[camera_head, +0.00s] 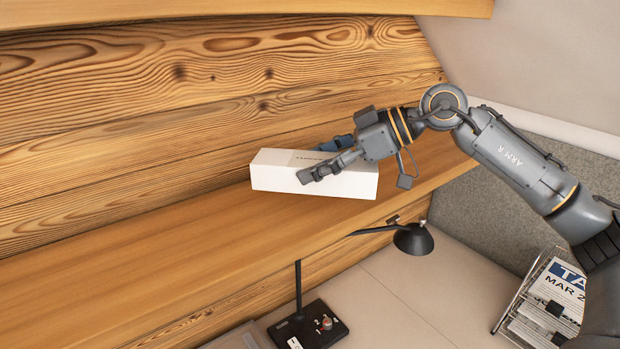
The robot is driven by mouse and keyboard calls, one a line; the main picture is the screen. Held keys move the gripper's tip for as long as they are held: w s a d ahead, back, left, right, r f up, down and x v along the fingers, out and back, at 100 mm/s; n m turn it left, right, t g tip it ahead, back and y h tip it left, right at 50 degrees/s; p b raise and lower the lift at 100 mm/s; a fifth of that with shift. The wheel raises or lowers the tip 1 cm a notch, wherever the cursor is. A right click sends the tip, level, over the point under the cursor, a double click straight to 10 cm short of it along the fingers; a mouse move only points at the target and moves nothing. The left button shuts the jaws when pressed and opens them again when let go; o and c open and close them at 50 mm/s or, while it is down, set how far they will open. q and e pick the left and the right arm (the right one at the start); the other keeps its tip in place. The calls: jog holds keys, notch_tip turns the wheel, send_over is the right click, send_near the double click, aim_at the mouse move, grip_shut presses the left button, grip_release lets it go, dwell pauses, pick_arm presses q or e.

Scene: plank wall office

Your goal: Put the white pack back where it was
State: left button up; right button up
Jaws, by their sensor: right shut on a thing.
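The white pack (275,179) is a long white box at the right part of a wooden shelf, close to the plank wall. My right gripper (318,162) reaches in from the right and is shut on the pack, one finger across its front face and the other behind it. The pack's underside looks to be at or just above the shelf; I cannot tell whether it touches. The gripper hides part of the pack's top and front. My left gripper is not in view.
The wooden shelf (150,260) is bare to the left of the pack. Below its front edge are a black desk lamp (413,239), a dark base with small items (308,325) and a rack of newspapers (550,300). Another wooden board (250,12) runs above.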

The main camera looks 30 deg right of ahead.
jog(key=shift+w+d+f, duration=0.1)
jog(key=shift+w+f, duration=0.7)
jog(key=shift+f, duration=0.05)
jog(key=shift+w+d+f+p, duration=0.1)
jog(key=shift+d+f+p, duration=0.1)
jog(key=shift+p, duration=0.1)
jog(key=shift+w+d+f, duration=0.1)
jog(key=shift+w+f, duration=0.05)
jog(key=shift+f, duration=0.15)
jog(key=f+p, duration=0.1)
jog(key=f, duration=0.2)
jog(key=shift+w+f+p, duration=0.1)
jog(key=shift+w+p, duration=0.2)
jog(key=shift+p, duration=0.05)
jog(key=shift+f, duration=0.15)
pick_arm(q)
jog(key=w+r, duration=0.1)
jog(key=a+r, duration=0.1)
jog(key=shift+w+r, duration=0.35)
pick_arm(e)
jog(key=shift+s, duration=0.1)
